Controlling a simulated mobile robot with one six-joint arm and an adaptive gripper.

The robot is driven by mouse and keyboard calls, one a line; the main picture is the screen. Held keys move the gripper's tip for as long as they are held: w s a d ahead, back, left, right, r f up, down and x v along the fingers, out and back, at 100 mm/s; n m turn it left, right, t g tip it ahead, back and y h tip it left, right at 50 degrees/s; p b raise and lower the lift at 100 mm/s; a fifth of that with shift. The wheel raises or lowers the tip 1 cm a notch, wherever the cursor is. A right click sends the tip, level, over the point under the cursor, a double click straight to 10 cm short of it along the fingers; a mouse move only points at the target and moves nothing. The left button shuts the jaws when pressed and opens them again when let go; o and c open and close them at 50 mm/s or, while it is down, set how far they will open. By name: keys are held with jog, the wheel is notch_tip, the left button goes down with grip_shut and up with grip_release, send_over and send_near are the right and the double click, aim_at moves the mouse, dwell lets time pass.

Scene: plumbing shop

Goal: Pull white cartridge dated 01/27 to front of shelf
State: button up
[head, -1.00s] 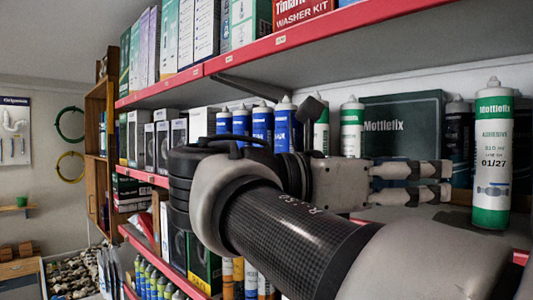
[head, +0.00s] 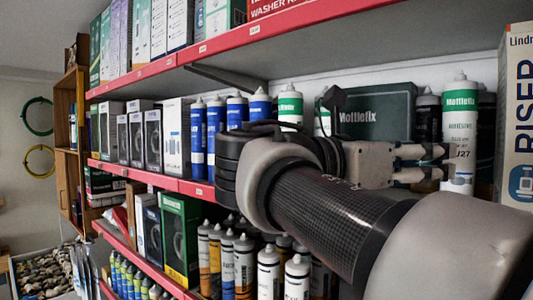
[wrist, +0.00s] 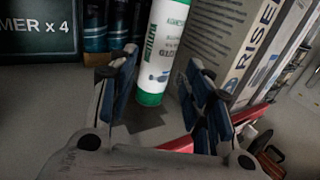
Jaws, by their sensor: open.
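The white cartridge (head: 460,112) with green bands and a green "Mottlefix" label stands upright on the shelf. Its printed date is partly covered in the head view, with "27" showing. My gripper (head: 440,163) is open, and its fingers overlap the cartridge's lower left side in the head view. In the wrist view the cartridge (wrist: 163,48) stands just beyond and between the open fingertips of my gripper (wrist: 160,75). Its green base rests on the grey shelf (wrist: 55,88). I cannot tell whether a finger touches it.
A "RISER" box (head: 517,130) stands close to the cartridge's right. A dark green Mottlefix box (head: 376,108) and dark cartridges (head: 427,112) stand behind and left. Blue cartridges (head: 215,130) stand farther left. The red-edged upper shelf (head: 290,45) hangs overhead.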

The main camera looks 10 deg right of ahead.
aim_at(459, 157)
jog(key=d, duration=0.3)
jog(key=w+d, duration=0.1)
jog(key=d, duration=0.5)
jog(key=shift+w+d+p, duration=0.3)
jog(key=shift+d+p, duration=0.05)
jog(key=shift+d, duration=0.05)
jog(key=shift+c, duration=0.2)
grip_shut()
